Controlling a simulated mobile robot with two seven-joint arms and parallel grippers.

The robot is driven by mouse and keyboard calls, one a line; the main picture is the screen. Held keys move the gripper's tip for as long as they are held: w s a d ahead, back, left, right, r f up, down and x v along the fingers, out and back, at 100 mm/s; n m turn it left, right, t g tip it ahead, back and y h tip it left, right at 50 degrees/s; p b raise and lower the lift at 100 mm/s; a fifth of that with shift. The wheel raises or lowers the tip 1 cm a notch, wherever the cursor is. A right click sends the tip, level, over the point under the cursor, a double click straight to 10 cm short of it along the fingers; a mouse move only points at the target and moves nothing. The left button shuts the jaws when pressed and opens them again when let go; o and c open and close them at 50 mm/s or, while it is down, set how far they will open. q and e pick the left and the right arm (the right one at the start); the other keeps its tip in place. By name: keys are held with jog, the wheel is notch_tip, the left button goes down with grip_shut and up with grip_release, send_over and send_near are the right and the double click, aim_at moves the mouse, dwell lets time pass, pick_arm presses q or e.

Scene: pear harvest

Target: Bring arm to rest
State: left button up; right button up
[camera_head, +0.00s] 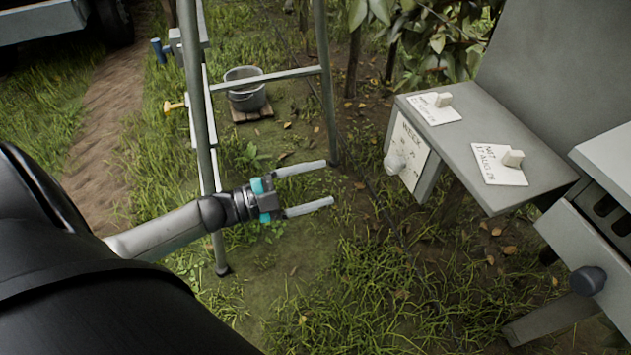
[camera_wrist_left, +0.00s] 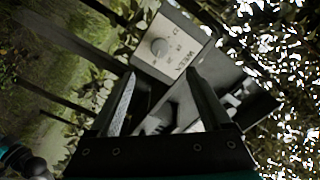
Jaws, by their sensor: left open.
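My left gripper (camera_head: 330,182) comes in from the left in the head view. Its two fingers are spread apart with nothing between them. It hangs in the air over the grass, in front of the ladder's legs and left of the grey table. In the left wrist view my left gripper (camera_wrist_left: 160,85) also shows open and empty, with the labelled panel and its round knob beyond the fingertips. My right gripper does not show in either view.
A metal ladder (camera_head: 272,80) stands close behind my left gripper. A metal pot (camera_head: 247,97) sits on a board beyond it. A grey table (camera_head: 480,135) with paper cards (camera_head: 500,165) and a knobbed front panel (camera_head: 408,155) is at right, beside a grey cabinet (camera_head: 590,245). Grass lies between.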

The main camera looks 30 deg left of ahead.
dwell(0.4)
pick_arm(q)
jog(key=s+a+f+n+g+y+p, duration=0.1)
jog(key=s+a+f+n+y, duration=0.2)
jog(key=f, duration=0.4)
jog(key=s+a+f+n+g+y, duration=0.1)
jog(key=f+n+y, duration=0.3)
jog(key=f, duration=0.3)
jog(key=s+a+f+n+g+y+p, duration=0.1)
jog(key=s+a+f+n+y, duration=0.2)
jog(key=f, duration=0.5)
jog(key=s+d+f+n+g, duration=0.2)
jog(key=s+d+f+g, duration=0.2)
jog(key=s+f, duration=0.3)
jog(key=s+d+f+n+g+y+p, duration=0.1)
jog(key=s+d+f+n+g, duration=0.2)
jog(key=s+f, duration=0.4)
jog(key=s+d+g, duration=0.1)
jog(key=s, duration=0.6)
jog(key=shift+s+g+y, duration=0.25)
jog(key=shift+g+y, duration=0.05)
jog(key=shift+g, duration=0.1)
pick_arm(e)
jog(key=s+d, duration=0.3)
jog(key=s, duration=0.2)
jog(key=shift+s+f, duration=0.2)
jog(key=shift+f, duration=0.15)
pick_arm(q)
jog(key=shift+f, duration=0.1)
